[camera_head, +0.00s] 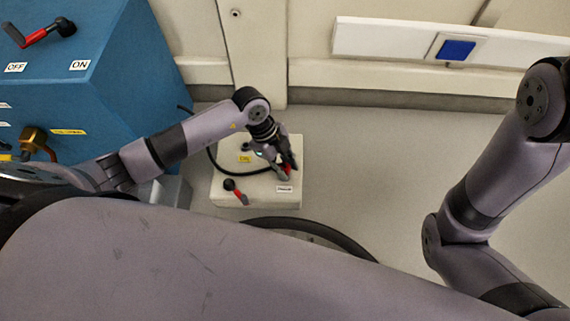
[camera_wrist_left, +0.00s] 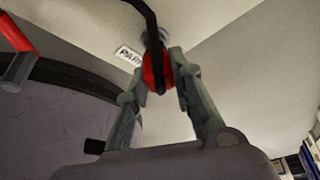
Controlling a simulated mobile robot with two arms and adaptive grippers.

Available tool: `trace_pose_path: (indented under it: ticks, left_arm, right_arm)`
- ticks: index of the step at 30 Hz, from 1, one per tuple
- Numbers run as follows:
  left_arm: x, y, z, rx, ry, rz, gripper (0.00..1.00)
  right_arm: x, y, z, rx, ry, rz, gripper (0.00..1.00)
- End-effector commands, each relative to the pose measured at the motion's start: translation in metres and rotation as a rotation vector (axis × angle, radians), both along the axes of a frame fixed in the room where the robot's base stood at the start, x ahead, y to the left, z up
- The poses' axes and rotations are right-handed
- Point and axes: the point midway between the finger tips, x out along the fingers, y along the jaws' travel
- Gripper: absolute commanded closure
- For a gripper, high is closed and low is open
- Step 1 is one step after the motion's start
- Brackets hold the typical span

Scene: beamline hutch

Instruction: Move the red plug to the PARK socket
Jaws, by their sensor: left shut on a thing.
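The red plug (camera_wrist_left: 150,72) is between the two fingers of my left gripper (camera_wrist_left: 158,78), which is shut on it. A black cable runs up from the plug across the wrist view. A round grey socket (camera_wrist_left: 163,37) shows just behind the plug, beside the white PARK label (camera_wrist_left: 127,56). I cannot tell whether the plug is seated in it. In the head view, my left gripper (camera_head: 284,169) is over the right part of a pale box (camera_head: 258,198), near a small white label (camera_head: 284,189), and largely hides the plug. My right gripper is out of view.
A red-handled lever (camera_head: 236,190) stands on the box's front left, left of my gripper. A yellow label (camera_head: 244,159) lies behind it. A blue cabinet (camera_head: 140,75) with an ON/OFF lever (camera_head: 48,32) stands left. Floor to the right is clear.

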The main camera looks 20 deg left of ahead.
Motion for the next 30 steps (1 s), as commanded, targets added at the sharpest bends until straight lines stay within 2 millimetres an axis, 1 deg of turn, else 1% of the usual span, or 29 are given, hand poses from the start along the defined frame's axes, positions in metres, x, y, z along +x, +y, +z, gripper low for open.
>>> trace_pose_path:
  ticks: [20, 26, 27, 30]
  left_arm:
    - [-0.0002, -0.0004, -0.0109, -0.001, 0.0, 0.0, 1.0]
    - [-0.0001, -0.0004, -0.01, -0.001, 0.0, 0.0, 1.0]
    - [-0.0001, -0.0004, -0.01, -0.001, 0.0, 0.0, 0.76]
    - [-0.0001, -0.0004, -0.01, 0.0, 0.0, 0.0, 0.69]
  right_arm:
    - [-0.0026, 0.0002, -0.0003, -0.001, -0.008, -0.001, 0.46]
    - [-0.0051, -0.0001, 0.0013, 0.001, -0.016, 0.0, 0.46]
    - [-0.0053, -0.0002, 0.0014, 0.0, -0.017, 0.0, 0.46]
    - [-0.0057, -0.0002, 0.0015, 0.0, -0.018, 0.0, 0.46]
